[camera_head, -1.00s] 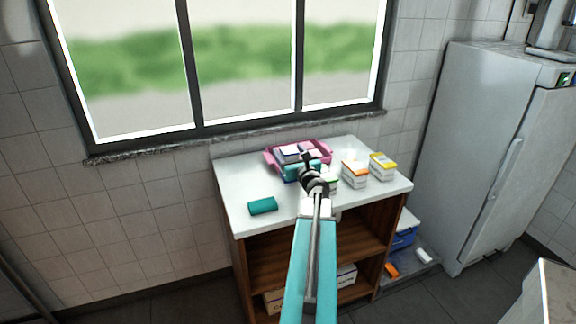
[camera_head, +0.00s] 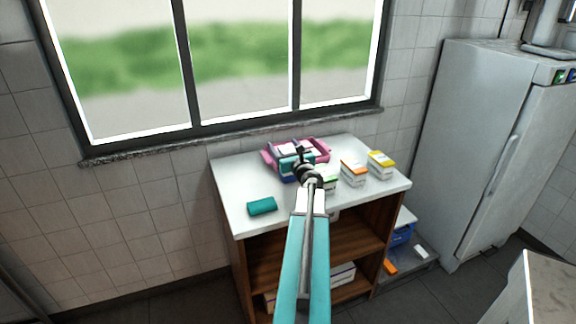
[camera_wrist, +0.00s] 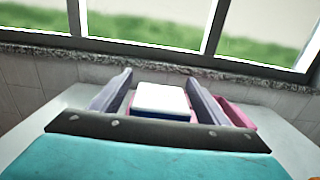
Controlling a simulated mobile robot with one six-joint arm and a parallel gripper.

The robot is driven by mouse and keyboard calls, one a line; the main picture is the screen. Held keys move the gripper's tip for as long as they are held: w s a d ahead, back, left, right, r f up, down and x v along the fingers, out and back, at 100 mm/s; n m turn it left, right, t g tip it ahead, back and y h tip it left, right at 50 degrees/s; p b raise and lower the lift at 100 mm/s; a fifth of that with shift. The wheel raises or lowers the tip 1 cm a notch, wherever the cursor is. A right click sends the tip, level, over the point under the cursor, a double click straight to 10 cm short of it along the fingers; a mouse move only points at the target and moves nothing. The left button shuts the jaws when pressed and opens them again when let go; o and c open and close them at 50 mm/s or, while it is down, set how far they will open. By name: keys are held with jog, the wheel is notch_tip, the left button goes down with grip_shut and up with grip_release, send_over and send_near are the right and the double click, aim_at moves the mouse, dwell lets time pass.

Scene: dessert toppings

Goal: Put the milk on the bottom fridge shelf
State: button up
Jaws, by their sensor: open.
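My gripper (camera_head: 301,155) is over the pink tray (camera_head: 325,152) on the white-topped cabinet. In the wrist view my gripper (camera_wrist: 158,82) is open, its two fingers on either side of a white-topped block (camera_wrist: 160,97). I cannot tell whether they touch it. Small cartons stand right of the tray: one orange-topped (camera_head: 353,172), one yellow-topped (camera_head: 381,164) and a green-topped one (camera_head: 330,182) partly hidden by my arm. No label reads clearly, so I cannot tell which is the milk. The white fridge (camera_head: 478,140) is at the right with its door shut; its shelves are hidden.
A teal block (camera_head: 262,206) lies on the cabinet top's (camera_head: 235,185) left side. Boxes sit on the open wooden shelves below. A blue crate (camera_head: 402,233) and small items are low beside the cabinet. A pale counter corner (camera_head: 548,290) is at lower right.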

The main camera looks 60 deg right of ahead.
grip_shut()
jog(key=shift+r, duration=0.15)
dwell(0.4)
